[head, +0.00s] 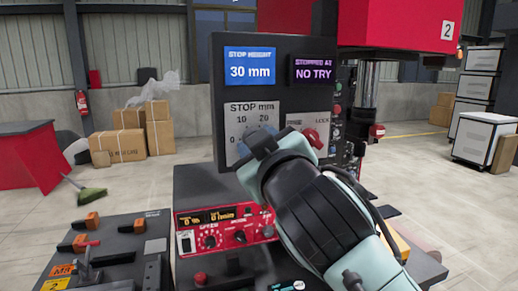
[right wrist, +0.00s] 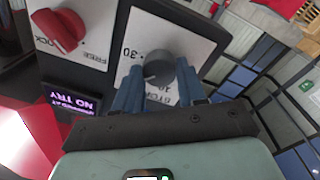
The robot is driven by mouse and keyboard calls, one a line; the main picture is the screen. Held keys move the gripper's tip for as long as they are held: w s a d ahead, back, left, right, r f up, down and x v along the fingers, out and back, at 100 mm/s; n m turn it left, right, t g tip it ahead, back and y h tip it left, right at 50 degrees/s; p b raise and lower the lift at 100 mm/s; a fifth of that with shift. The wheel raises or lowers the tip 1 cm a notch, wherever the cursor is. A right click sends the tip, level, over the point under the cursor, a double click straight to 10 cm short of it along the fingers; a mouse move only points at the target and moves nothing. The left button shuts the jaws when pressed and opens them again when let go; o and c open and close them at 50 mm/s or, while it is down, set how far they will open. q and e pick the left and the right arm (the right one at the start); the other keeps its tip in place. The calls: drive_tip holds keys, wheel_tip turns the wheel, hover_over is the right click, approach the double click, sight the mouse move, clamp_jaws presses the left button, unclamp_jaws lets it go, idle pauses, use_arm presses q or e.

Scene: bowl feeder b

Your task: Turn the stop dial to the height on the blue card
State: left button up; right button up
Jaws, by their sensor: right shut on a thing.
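The blue card (head: 250,66) reads STOP HEIGHT 30 mm. Below it is the stop dial's grey plate (head: 236,107), marked STOP mm with 10 and 20 showing. My right gripper (head: 250,155) covers the dial in the head view. In the right wrist view, the round grey dial knob (right wrist: 172,72) sits between the blue fingers of my right gripper (right wrist: 160,84), which is shut on it. My left gripper is out of view.
A red lock knob (head: 314,137) is right of the dial; its plate shows FREE in the right wrist view (right wrist: 98,57). A purple display (head: 313,69) reads STOPPED AT NO TRY. A red control panel (head: 225,228) sits below, and a tool board (head: 120,235) at lower left.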

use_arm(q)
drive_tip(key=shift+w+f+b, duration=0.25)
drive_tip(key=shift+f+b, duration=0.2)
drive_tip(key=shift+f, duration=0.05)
use_arm(e)
drive_tip(key=m, duration=0.9)
drive_tip(key=shift+m, duration=0.3)
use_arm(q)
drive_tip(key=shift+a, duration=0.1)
use_arm(e)
drive_tip(key=o, duration=1.1)
drive_tip(key=shift+c, duration=0.2)
drive_tip(key=shift+r, duration=0.1)
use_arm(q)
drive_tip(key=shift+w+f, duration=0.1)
use_arm(e)
drive_tip(key=shift+s, duration=0.1)
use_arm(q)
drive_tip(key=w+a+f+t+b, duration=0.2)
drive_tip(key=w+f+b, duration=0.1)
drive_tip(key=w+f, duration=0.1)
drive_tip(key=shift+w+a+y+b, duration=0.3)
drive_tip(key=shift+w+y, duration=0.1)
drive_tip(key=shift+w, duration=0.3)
use_arm(e)
drive_tip(key=v, duration=1.3)
drive_tip(key=shift+r, duration=0.15)
